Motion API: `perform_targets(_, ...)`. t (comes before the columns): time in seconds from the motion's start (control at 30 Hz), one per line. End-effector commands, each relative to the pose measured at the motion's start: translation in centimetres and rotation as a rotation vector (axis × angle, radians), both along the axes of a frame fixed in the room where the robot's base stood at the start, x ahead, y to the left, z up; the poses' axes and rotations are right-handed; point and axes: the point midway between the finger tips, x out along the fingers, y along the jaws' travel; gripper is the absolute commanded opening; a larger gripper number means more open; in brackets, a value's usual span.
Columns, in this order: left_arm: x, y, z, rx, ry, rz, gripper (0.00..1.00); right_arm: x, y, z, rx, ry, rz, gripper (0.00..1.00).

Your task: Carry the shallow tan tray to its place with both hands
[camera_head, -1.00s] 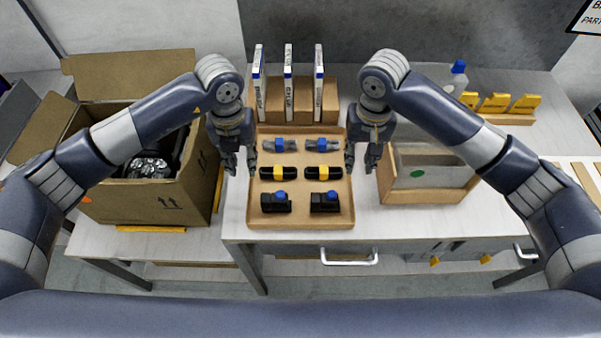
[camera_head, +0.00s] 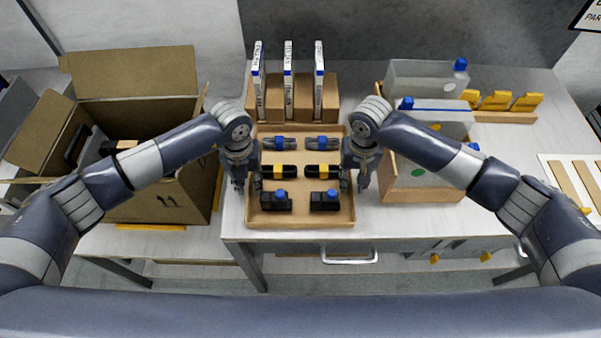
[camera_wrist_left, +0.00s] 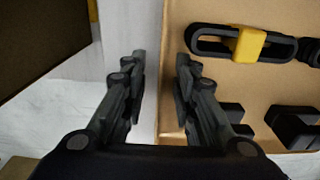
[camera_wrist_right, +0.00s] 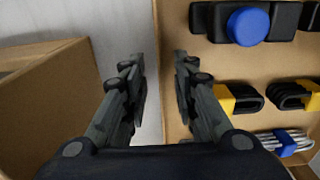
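The shallow tan tray (camera_head: 301,217) lies on the white table in the head view. It holds black blocks with blue knobs, black loops with yellow clips and grey bundles with blue bands, in two columns. My left gripper (camera_head: 246,186) is at the tray's left edge. In the left wrist view its open fingers (camera_wrist_left: 158,58) point down either side of the tray wall (camera_wrist_left: 165,75). My right gripper (camera_head: 354,187) is at the right edge. In the right wrist view its open fingers (camera_wrist_right: 158,58) straddle the other tray wall (camera_wrist_right: 158,80). I cannot see contact with either wall.
An open cardboard box (camera_head: 190,196) stands close on the left. A wooden bin (camera_head: 430,190) with clear bottles stands close on the right. A rack with upright white binders (camera_head: 288,75) is behind the tray. A drawer handle (camera_head: 348,258) is below the table's front edge.

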Motion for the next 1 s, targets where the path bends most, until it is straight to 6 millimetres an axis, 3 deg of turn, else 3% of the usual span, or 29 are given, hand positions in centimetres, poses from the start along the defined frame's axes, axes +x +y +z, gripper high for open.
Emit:
perform_targets(0.17,0.0,0.0,0.0,0.0,0.0,0.0,0.27,0.0,0.0,0.0,0.0,0.0,0.0,0.27)
perform_targets(0.3,0.0,0.0,0.0,0.0,0.0,0.0,0.0,0.0,0.0,0.0,0.0,0.0,0.0,0.0)
perform_targets(1.0,0.1,0.0,1.3,-0.002,-0.002,0.001,0.0,0.1,0.0,1.3,0.001,-0.002,0.0,0.0)
